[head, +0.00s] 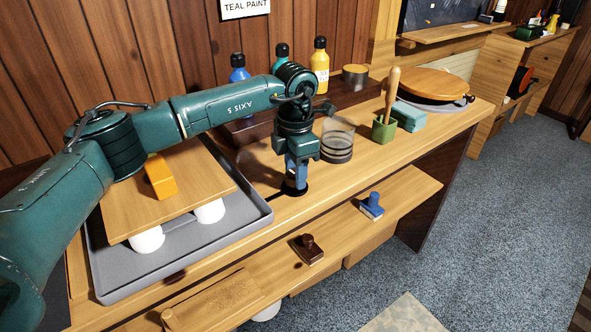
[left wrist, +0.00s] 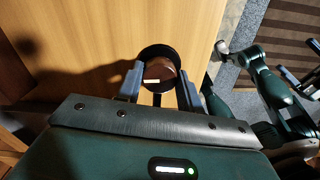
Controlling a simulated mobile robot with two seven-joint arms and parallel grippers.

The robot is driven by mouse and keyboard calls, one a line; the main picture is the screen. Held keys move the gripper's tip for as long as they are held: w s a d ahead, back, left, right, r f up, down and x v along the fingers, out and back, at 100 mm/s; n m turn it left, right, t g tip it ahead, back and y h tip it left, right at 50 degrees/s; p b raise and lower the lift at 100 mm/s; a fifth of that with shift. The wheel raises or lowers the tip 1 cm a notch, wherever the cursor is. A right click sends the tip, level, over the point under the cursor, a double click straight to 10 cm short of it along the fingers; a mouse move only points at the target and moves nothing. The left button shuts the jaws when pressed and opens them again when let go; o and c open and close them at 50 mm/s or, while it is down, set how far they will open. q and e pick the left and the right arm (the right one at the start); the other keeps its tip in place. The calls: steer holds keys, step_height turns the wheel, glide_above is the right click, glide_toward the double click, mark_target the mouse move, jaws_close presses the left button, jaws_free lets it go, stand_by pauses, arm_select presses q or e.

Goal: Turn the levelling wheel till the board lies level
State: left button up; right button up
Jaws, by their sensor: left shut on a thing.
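The wooden board (head: 190,190) rests on white round supports (head: 148,240) in a grey tray at the left of the bench. An orange block (head: 160,177) sits on it, partly behind my arm. I cannot tell clearly whether the board is tilted. The dark round levelling wheel (head: 302,191) is low on the bench right of the tray, largely hidden under my left gripper (head: 296,178). The gripper points down and is shut on the wheel. In the left wrist view the fingers (left wrist: 160,88) flank the wheel's black rim (left wrist: 146,58), which carries a pale mark inside.
The grey tray (head: 262,216) is close left of the wheel. A glass jar (head: 337,140) and a green pot (head: 384,130) with a wooden handle stand to the right. Paint bottles (head: 320,65) stand behind. Two stamps (head: 371,205) lie on the lower front shelf.

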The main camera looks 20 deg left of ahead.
arm_select(q)
steer(key=shift+r, duration=0.1)
steer(key=o, duration=1)
step_height(320, 180, up, 13)
steer(key=shift+b, duration=0.3)
